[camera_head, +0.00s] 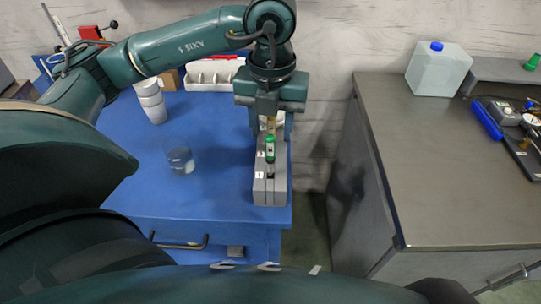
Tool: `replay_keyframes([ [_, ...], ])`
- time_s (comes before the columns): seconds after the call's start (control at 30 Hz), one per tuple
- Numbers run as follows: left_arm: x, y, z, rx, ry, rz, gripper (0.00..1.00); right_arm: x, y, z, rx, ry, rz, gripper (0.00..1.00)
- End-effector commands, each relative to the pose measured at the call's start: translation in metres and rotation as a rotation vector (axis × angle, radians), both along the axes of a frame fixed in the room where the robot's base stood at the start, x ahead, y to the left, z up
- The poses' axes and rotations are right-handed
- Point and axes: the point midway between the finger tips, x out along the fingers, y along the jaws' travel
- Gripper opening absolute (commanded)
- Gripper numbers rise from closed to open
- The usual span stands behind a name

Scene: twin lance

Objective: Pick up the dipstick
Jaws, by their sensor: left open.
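My left gripper (269,118) is open and points down over the back part of a narrow grey rack (272,190) on the blue table. A slim upright piece with a green top (270,144) stands in the rack, just in front of the gripper. A small amber-brown piece (270,124) shows between or behind the fingers; I cannot tell if they touch it. I cannot tell for sure which piece is the dipstick. The gripper hides the rack's far end. My right gripper is out of view.
The blue table (215,200) holds a clear glass (180,160), stacked white cups (150,100) and a white slotted rack (212,74). A gap separates it from a grey counter (440,170) with a blue-capped jug (437,70). The table's front left is clear.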

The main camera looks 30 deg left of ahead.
Motion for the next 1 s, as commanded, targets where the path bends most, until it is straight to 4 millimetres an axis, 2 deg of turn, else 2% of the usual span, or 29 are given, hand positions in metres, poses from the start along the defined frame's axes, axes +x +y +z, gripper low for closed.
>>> replay_keyframes([
  [0.17, -0.001, 0.001, -0.013, 0.001, 0.004, 0.000, 0.42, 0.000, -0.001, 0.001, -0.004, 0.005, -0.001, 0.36],
  [0.4, -0.002, 0.002, -0.048, 0.000, 0.003, -0.001, 0.42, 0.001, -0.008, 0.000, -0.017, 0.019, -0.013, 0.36],
  [0.7, -0.001, 0.002, -0.056, -0.001, 0.000, -0.002, 0.42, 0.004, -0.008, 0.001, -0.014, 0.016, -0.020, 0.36],
  [1.0, -0.001, 0.002, -0.055, -0.001, 0.001, -0.002, 0.20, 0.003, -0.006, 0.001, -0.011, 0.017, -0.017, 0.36],
])
